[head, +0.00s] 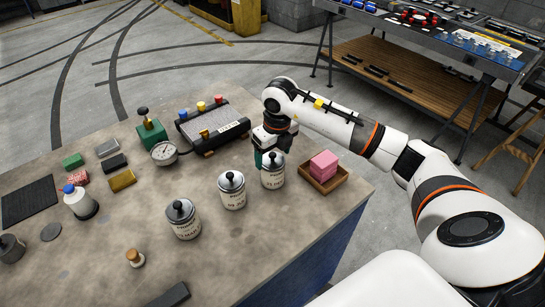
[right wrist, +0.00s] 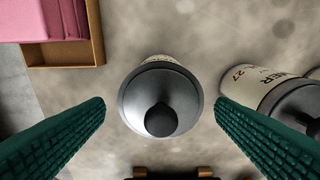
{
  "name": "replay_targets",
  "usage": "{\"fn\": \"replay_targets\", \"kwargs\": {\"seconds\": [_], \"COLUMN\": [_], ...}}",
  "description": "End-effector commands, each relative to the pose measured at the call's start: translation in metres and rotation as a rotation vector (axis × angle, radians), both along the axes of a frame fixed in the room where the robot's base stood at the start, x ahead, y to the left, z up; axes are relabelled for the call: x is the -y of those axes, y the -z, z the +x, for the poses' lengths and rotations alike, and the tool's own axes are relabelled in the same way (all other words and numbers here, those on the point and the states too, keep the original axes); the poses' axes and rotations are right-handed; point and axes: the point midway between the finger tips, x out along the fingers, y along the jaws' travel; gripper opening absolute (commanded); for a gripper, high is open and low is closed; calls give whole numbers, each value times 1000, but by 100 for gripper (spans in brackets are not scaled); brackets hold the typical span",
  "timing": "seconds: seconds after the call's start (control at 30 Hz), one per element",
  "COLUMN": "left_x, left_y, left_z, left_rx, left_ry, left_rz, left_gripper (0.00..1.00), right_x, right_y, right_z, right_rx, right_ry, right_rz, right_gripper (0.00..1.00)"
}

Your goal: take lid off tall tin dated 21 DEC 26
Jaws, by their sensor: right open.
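Three tall pale tins with grey lids and dark round knobs stand in a slanting row: a left tin (head: 184,226), a middle tin (head: 232,197) and a right tin (head: 273,180). Their printed dates are too small to read in the head view. My right gripper (head: 267,157) is open over the right tin. In the right wrist view, this tin's lid (right wrist: 140,95) sits on the tin between the two green fingers, with a gap on each side. A neighbouring tin (right wrist: 250,83) shows "27" on its label. The hovered tin's date is hidden. My left gripper is not in view.
A wooden tray (head: 323,182) with pink blocks (head: 323,163) stands just right of the right tin. A wooden-topped peg (head: 135,258) stands in front. The front middle tabletop is mostly clear.

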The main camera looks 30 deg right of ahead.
Motion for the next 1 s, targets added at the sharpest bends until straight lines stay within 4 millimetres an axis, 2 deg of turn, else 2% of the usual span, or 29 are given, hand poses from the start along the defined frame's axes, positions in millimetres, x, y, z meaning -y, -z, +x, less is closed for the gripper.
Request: {"fn": "replay_targets", "kwargs": {"seconds": [0.07, 0.37, 0.77, 0.87, 1.0], "left_x": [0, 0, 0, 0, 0], "left_y": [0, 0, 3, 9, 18], "left_z": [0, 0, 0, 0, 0], "left_rx": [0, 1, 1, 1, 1], "left_ry": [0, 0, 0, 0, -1], "left_rz": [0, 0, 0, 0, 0], "left_gripper": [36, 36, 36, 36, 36], "right_x": [0, 0, 0, 0, 0], "right_y": [0, 0, -6, -20, -49], "right_z": [0, 0, 1, 2, 1], "right_rx": [0, 0, 4, 7, 7], "right_ry": [0, 0, 0, 0, -1], "right_rz": [0, 1, 1, 1, 0], "right_gripper": [79, 32, 31, 31, 31]}}
